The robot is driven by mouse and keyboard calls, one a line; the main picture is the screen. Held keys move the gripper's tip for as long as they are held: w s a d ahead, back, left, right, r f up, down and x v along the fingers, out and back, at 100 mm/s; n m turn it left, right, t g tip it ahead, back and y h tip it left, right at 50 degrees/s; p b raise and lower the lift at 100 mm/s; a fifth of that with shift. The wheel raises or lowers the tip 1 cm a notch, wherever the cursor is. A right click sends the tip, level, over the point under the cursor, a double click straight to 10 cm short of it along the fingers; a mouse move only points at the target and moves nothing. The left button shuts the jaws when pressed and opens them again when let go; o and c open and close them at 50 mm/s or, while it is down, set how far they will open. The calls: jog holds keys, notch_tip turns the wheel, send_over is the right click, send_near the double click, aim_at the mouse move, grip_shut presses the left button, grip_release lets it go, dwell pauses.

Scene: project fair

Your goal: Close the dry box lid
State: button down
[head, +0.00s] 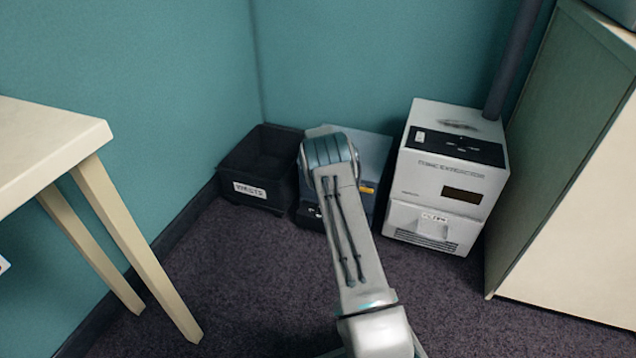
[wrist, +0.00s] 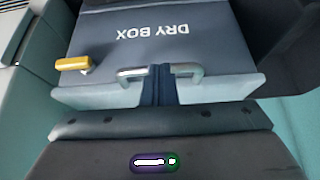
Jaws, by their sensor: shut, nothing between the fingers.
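The dry box stands on the carpet against the back wall, partly hidden behind my arm in the head view. Its pale lid (head: 364,150) and a yellow latch (head: 367,190) show to the right of my arm. In the wrist view the dark face lettered DRY BOX (wrist: 160,40) appears upside down, with the yellow latch (wrist: 74,64) at left and a metal handle (wrist: 187,70) near the pale edge. My gripper (wrist: 160,72) is shut and empty, its dark fingers in the handle's area; contact is unclear. I cannot tell how far the lid stands open.
A black bin (head: 258,171) stands left of the dry box, and a white fume extractor (head: 447,180) stands close on its right. A pale table (head: 60,140) is at left and a cabinet (head: 575,160) at right. The carpet in front is clear.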

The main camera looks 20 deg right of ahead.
jog(key=s+a+r+p, duration=0.2)
jog(key=s+a+p, duration=0.2)
jog(key=s+a, duration=0.2)
jog(key=shift+s+a+r, duration=0.15)
jog(key=shift+s, duration=0.3)
